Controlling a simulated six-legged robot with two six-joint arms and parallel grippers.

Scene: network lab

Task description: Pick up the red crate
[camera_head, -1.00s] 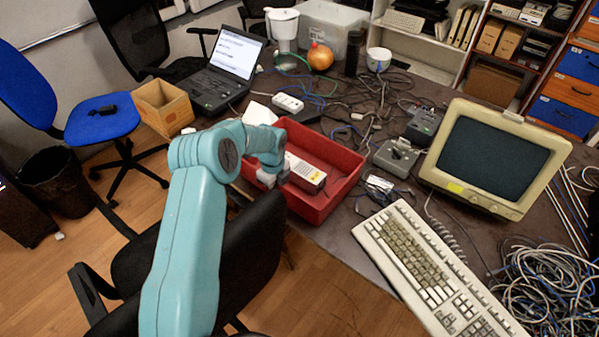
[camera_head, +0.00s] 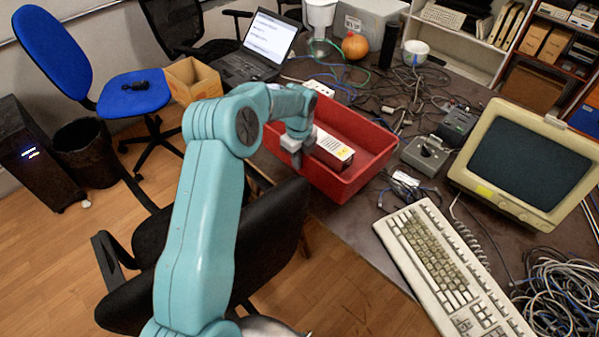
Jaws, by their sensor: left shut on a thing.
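The red crate (camera_head: 372,170) is at the table's near left edge, right of the middle of the view. The arm hides part of that side. I cannot tell whether the crate's base is clear of the tabletop. My right gripper is not in view.
A beige keyboard (camera_head: 440,262) and an old monitor (camera_head: 527,160) stand to the right. A grey switch box (camera_head: 425,154) and cables lie beside the crate. A laptop (camera_head: 262,50) is behind. A black chair (camera_head: 272,225) stands below the arm, near the table edge.

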